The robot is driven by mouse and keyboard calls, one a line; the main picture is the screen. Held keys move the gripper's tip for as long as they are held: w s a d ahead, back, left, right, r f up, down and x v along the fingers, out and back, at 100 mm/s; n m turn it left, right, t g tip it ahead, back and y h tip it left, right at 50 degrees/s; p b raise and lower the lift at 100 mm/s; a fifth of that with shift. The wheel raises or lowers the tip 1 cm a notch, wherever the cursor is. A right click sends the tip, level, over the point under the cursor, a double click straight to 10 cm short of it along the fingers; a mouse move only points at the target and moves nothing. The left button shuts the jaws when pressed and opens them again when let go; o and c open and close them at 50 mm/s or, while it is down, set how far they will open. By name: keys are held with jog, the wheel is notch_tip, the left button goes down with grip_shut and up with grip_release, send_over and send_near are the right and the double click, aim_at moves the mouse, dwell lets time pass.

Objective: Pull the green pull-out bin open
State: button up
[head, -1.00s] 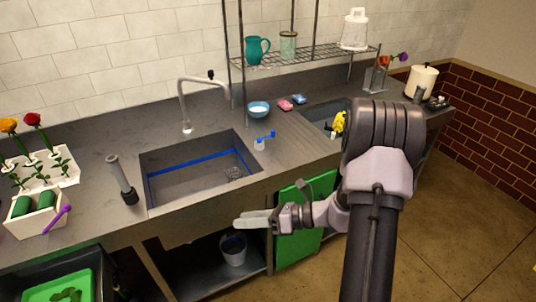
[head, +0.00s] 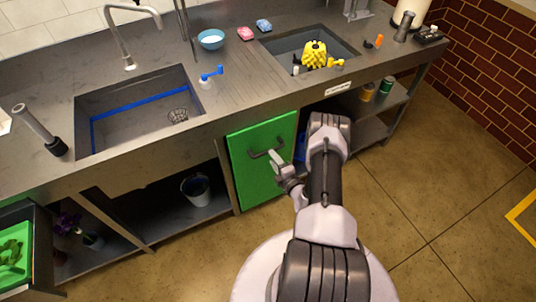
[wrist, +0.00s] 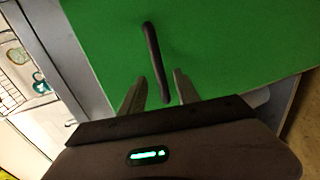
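The green pull-out bin (head: 250,178) has a flat green front under the counter, between the two sinks. It sits flush with the counter front and looks shut. Its dark bar handle (head: 266,148) shows on the upper part of the front. In the wrist view the green front (wrist: 220,45) fills most of the picture, and the handle (wrist: 152,55) runs down toward my fingers. My gripper (head: 277,160) is just in front of the handle. In the wrist view my gripper (wrist: 160,85) is open, with the handle's lower end between its fingertips. I cannot tell whether they touch it.
Left of the bin an open shelf holds a grey bucket (head: 196,189). An open drawer with a green tray (head: 12,262) juts out at far left. Shelves with cans (head: 368,92) stand right of my arm. Bare floor (head: 430,170) lies to the right.

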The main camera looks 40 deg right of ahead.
jog(key=b+x, duration=0.1)
jog(key=x, duration=0.5)
jog(key=shift+s, duration=0.1)
jog(key=shift+c, duration=0.2)
grip_shut()
dwell(1.0)
